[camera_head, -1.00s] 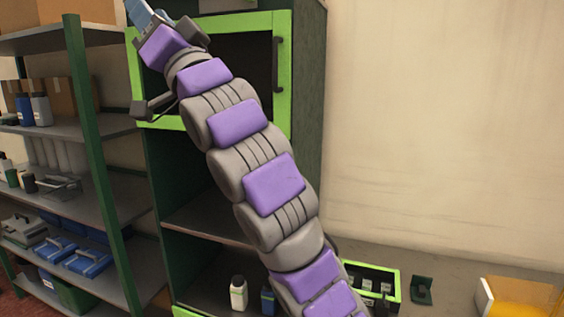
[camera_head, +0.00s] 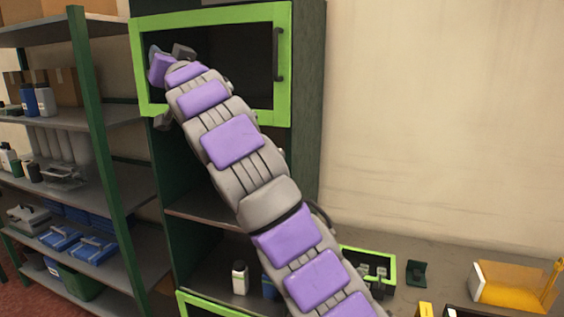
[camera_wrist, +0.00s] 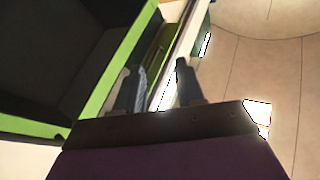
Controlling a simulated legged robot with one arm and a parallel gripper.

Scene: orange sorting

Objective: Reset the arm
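My arm, grey with purple pads, reaches up and left across the head view. My gripper (camera_wrist: 158,80) is at its far end, in front of the cabinet's upper door (camera_head: 207,112), which has a green frame and a dark panel. In the head view the fingers are mostly hidden behind the arm's end. In the wrist view the two dark fingers stand apart with a gap between them, and I see nothing held. The green door frame (camera_wrist: 122,62) is just left of the fingers there; I cannot tell whether they touch.
A shelf unit (camera_head: 107,190) with bottles, boxes and blue cases stands at the left. The cabinet's lower shelf holds a white bottle (camera_head: 240,279). A green-edged box (camera_head: 393,272) and a yellow bin (camera_head: 505,292) sit on the right counter. The wall above is bare.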

